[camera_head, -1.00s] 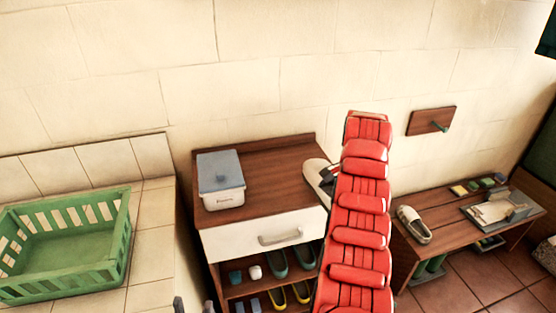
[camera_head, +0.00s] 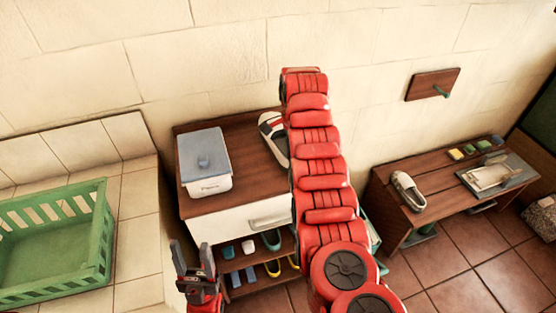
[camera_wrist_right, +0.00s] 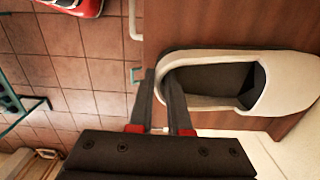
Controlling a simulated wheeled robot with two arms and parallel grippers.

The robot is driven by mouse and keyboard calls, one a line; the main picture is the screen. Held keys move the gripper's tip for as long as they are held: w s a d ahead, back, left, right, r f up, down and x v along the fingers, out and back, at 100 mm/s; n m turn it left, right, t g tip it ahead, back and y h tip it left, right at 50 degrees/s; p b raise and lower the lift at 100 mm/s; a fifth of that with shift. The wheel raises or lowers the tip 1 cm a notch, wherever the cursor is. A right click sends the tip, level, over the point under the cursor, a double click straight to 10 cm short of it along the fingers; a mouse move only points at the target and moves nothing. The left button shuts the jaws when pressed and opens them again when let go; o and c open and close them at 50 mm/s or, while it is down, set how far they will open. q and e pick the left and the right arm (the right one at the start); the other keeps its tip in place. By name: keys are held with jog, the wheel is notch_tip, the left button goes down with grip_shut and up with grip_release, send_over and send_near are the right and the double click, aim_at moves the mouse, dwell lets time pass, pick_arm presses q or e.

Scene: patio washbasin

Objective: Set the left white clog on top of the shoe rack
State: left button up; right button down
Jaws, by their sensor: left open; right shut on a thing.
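The shoe rack (camera_head: 236,132) has a brown wooden top, a white drawer and open shelves. A white clog (camera_head: 273,140) with a dark inside is at the right side of its top; I cannot tell whether it touches the wood. My right gripper (camera_wrist_right: 159,78) is shut on the heel wall of this clog, which shows large in the right wrist view (camera_wrist_right: 295,85). In the head view my red right arm hides that gripper and part of the clog. Another white clog (camera_head: 408,191) lies on the low bench. My left gripper (camera_head: 192,250) is open and empty, low in front of the rack.
A lidded white box (camera_head: 207,186) stands on the rack's left side. A green crate (camera_head: 45,275) sits on the tiled counter (camera_head: 137,240) at left. The bench (camera_head: 440,205) at right holds a tray (camera_head: 497,178) and sponges. A wooden peg board (camera_head: 432,85) is on the wall.

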jog(key=a, duration=0.1)
jog(key=a+p, duration=0.1)
jog(key=a, duration=0.2)
jog(key=shift+w+p, duration=0.25)
jog(key=shift+p, duration=0.05)
jog(key=shift+f+p, duration=0.35)
jog(key=shift+f, duration=0.05)
notch_tip(320, 180, down, 2)
jog(key=shift+f+p, duration=0.2)
jog(key=shift+p, duration=0.1)
jog(key=shift+a+f, duration=0.1)
jog(key=shift+f, duration=0.2)
jog(key=c, duration=0.9)
grip_release()
jog(key=shift+f, duration=0.1)
jog(key=shift+o, duration=0.2)
